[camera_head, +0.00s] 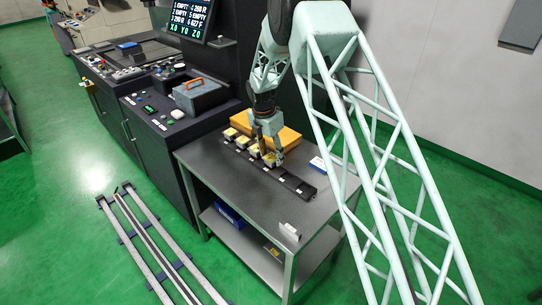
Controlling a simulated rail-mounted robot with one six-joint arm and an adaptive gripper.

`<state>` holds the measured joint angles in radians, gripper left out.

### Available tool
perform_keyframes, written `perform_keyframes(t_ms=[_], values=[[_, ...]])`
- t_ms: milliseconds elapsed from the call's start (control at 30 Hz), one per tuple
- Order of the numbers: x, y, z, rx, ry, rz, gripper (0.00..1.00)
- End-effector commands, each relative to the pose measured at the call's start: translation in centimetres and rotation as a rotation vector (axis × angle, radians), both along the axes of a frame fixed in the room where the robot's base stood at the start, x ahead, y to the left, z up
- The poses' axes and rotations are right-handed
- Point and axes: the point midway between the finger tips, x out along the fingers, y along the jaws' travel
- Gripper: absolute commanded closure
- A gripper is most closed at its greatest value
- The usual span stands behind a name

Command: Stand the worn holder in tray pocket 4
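The long black tray (291,181) lies along the grey table, running from upper left to lower right. Several small holders with yellowish tops stand in its upper-left part, among them one at the far end (230,133) and one beside it (242,142). My gripper (269,154) points down over the tray, with its fingers around or beside the holder farthest to the lower right (269,160). The fingers partly hide that holder. I cannot tell whether they grip it, or whether it is fully seated. The tray's lower-right part looks empty of holders.
An orange-yellow box (285,136) stands right behind the tray. A blue-and-white item (318,163) lies at the table's right, and a small pale card (289,231) stands at its front. The machine console with a grey toolbox (201,97) is at left. The table's front left is clear.

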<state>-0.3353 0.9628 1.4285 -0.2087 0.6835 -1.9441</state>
Motion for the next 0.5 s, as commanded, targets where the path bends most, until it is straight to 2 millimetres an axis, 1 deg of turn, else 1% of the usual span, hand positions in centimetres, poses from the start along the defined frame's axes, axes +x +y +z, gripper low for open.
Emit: perform_keyframes(t_ms=[300, 500], values=[[0.00, 0.00, 0.04, 0.000, 0.000, 0.000, 0.52], [-0.01, 0.05, 0.70, 0.001, -0.001, 0.000, 0.52]])
